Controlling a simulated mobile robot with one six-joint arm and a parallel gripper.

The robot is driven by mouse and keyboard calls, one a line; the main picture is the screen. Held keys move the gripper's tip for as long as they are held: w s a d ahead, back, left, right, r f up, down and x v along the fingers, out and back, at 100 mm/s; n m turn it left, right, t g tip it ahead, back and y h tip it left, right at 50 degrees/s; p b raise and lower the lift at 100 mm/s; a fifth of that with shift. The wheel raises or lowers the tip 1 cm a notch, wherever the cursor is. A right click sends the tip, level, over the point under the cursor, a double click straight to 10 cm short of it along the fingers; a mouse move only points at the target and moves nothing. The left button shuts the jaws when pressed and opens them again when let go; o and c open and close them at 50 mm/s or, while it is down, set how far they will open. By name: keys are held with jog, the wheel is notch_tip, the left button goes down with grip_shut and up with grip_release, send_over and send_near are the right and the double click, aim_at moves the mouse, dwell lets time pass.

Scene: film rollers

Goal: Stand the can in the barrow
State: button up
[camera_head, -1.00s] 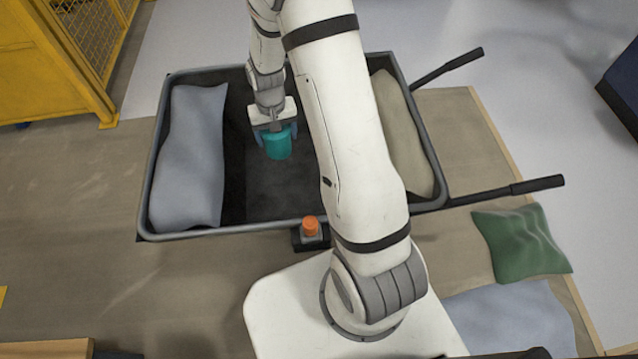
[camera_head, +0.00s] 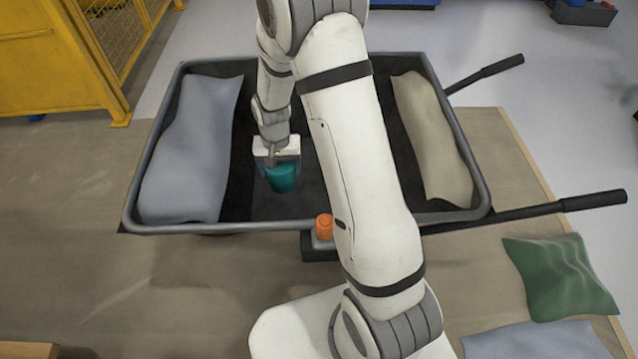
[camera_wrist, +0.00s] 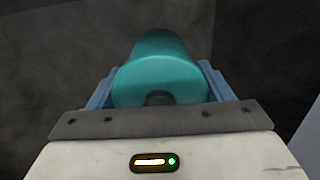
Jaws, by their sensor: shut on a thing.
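The teal can (camera_head: 282,180) is in my gripper (camera_head: 279,168), over the dark floor of the barrow, between the two sacks. In the wrist view the can (camera_wrist: 160,68) sits between the two blue fingers of my gripper (camera_wrist: 157,85), which are shut on it. Whether its base touches the barrow floor I cannot tell. The barrow (camera_head: 250,226) is a dark grey tray with a rim and two black handles at the right. My arm covers part of its middle.
A blue-grey sack (camera_head: 190,150) lies along the barrow's left side and a beige sack (camera_head: 433,140) along its right. An orange-topped object (camera_head: 324,226) stands by the near rim. A green sack (camera_head: 558,277) lies on the floor at right. Bare barrow floor surrounds the can.

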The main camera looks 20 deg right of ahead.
notch_tip(320, 180, down, 9)
jog(key=b, duration=0.2)
jog(key=shift+r+b, duration=0.2)
jog(key=shift+b, duration=0.2)
jog(key=shift+f, duration=0.15)
jog(key=o, duration=1.2)
jog(key=shift+w, duration=0.1)
